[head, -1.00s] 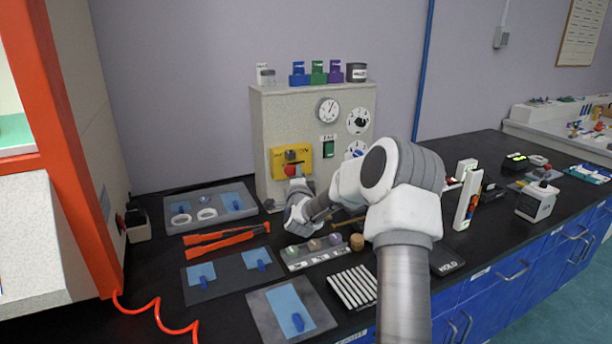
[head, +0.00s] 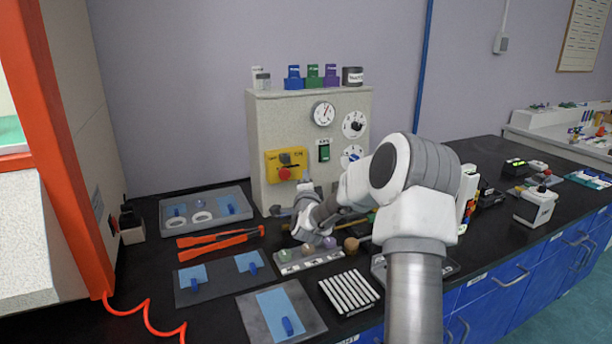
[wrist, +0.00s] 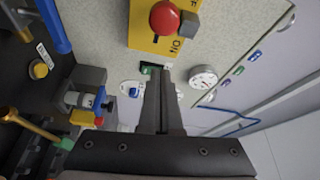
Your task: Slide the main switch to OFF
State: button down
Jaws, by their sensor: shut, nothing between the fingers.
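A yellow switch panel (head: 272,167) is on the front of the grey cabinet. It carries a red knob (head: 285,174) with a small grey slider block (head: 285,158) above it. In the wrist view, the red knob (wrist: 165,17) and grey slider block (wrist: 188,26) are at the top. An ON label lies below the block, and a partly cut-off label ending in F lies above it. My gripper (wrist: 158,74) is shut and empty, its fingertips appearing just below the panel in the wrist view. In the head view my wrist hides most of the fingers.
A green switch (head: 324,152) and round dials (head: 354,124) are on the same cabinet face, right of the panel. Jars and colored holders stand on top. Red-orange tongs (head: 219,240), trays and a sample rack (head: 348,291) crowd the black bench below.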

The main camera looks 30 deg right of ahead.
jog(key=v, duration=0.6)
jog(key=shift+s, duration=0.15)
jog(key=shift+a, duration=0.1)
jog(key=s+a+r+n+g+y, duration=0.2)
jog(key=s+a+n+y, duration=0.1)
jog(key=a+n, duration=0.35)
jog(key=s+a+r+n+g+y, duration=0.1)
jog(key=s+a+n+g+y, duration=0.15)
jog(key=s+a+n, duration=0.4)
jog(key=s+a+n+g+y, duration=0.1)
jog(key=s+a+n+g, duration=0.3)
jog(key=s, duration=1.1)
jog(key=s+a+n+g+y, duration=0.25)
jog(key=s+a+n, duration=0.3)
jog(key=s, duration=0.85)
notch_tip(320, 180, up, 14)
jog(key=p, duration=1.3)
jog(key=shift+w+a+m+h+p, duration=0.2)
jog(key=shift+w+m+h+p, duration=0.1)
jog(key=shift+m+h+p, duration=0.15)
